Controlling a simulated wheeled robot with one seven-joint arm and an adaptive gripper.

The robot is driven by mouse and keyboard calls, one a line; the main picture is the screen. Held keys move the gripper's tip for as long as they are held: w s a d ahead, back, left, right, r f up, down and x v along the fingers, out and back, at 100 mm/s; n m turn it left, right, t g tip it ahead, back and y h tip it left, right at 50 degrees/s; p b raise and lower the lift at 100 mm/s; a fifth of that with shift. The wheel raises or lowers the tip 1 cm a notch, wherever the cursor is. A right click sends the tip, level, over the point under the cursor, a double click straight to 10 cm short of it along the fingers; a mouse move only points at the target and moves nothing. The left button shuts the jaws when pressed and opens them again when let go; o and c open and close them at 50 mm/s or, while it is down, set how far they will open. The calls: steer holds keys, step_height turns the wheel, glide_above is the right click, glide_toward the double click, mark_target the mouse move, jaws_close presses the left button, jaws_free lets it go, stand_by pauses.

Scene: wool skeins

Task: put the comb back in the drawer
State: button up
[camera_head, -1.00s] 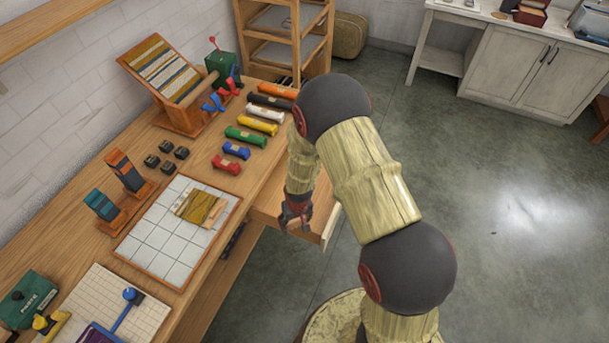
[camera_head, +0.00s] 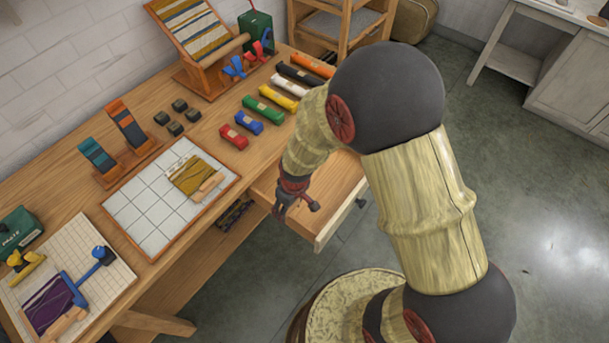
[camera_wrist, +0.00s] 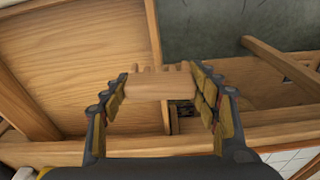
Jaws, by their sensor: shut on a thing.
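My gripper (camera_wrist: 160,76) is shut on a light wooden comb (camera_wrist: 152,88), held crosswise between the fingers with its teeth toward the top of the wrist view. The open drawer (camera_wrist: 75,45) fills the left of that view; the comb overlaps the drawer's side wall, and I cannot tell its height above it. In the head view my gripper (camera_head: 291,205) is at the left side of the drawer (camera_head: 338,192), which sticks out from the bench; the comb is not distinguishable there. My arm hides part of the drawer.
The wooden bench (camera_head: 215,140) carries a tiled board (camera_head: 140,205) with a woven piece, a small loom (camera_head: 200,40), several coloured skeins (camera_head: 277,97) and black cubes (camera_head: 175,128). A wooden shelf rack (camera_head: 340,25) stands beyond the bench. The floor to the right is open.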

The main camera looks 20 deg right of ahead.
steer(key=shift+s+a+r+n, duration=0.25)
steer(key=shift+s+a+n, duration=0.1)
steer(key=shift+s, duration=0.1)
steer(key=w+d+f+b, duration=0.1)
steer(key=w+d+f, duration=0.1)
steer(key=d+f, duration=0.1)
steer(key=w+d+f+b, duration=0.2)
steer(key=w+d+f, duration=0.1)
steer(key=d, duration=0.1)
steer(key=w+d+f+b, duration=0.2)
steer(key=d+f, duration=0.1)
steer(key=shift+w+d, duration=0.2)
steer(key=shift+w+d+f+b, duration=0.2)
steer(key=shift+f+b, duration=0.25)
steer(key=shift+f, duration=0.5)
steer(key=shift+w+d+f+b, duration=0.15)
steer(key=shift+f+b, duration=0.25)
steer(key=shift+f, duration=0.5)
steer(key=shift+s, duration=0.1)
steer(key=shift+f, duration=0.2)
steer(key=o, duration=1)
